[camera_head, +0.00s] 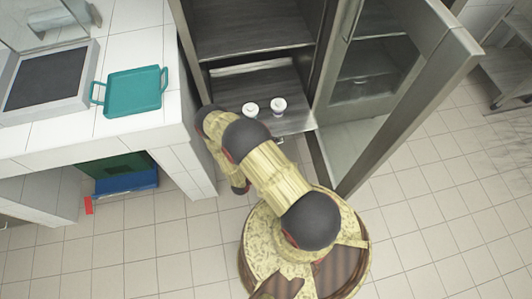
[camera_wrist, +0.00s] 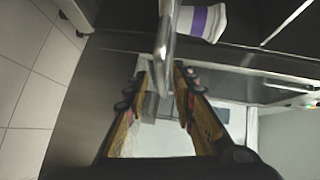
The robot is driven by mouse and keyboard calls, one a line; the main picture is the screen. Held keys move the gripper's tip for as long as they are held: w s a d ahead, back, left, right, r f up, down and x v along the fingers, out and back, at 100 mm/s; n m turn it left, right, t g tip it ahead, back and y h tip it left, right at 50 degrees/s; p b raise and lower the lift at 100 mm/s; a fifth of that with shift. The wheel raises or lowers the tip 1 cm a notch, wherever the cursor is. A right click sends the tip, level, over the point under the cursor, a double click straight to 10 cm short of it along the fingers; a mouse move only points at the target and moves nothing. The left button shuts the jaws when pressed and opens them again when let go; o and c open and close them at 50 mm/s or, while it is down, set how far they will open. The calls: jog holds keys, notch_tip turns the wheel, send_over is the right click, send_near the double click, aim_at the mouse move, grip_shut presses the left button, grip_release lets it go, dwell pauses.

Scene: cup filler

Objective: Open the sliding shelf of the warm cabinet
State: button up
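The warm cabinet (camera_head: 320,75) stands at the top middle of the head view with its door (camera_head: 405,95) swung open to the right. Its sliding shelf (camera_head: 295,122) is low inside and bears two white cups, a left one (camera_head: 251,109) and a right one (camera_head: 279,105). One cup with a purple band (camera_wrist: 203,20) also shows in the wrist view. A metal handle (camera_wrist: 165,48) reaches down between the fingertips of my gripper (camera_wrist: 162,72). The fingers are apart, with small gaps beside the handle. In the head view my arm hides the gripper.
A white tiled counter (camera_head: 145,38) with a teal tray (camera_head: 134,91) stands left of the cabinet. Blue and green crates (camera_head: 128,184) sit beneath it. The open door edge bounds the right side. Tiled floor (camera_head: 430,190) is clear at the lower right.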

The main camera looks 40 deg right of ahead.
jog(key=v, duration=1.1)
jog(key=shift+a, duration=0.1)
dwell(0.4)
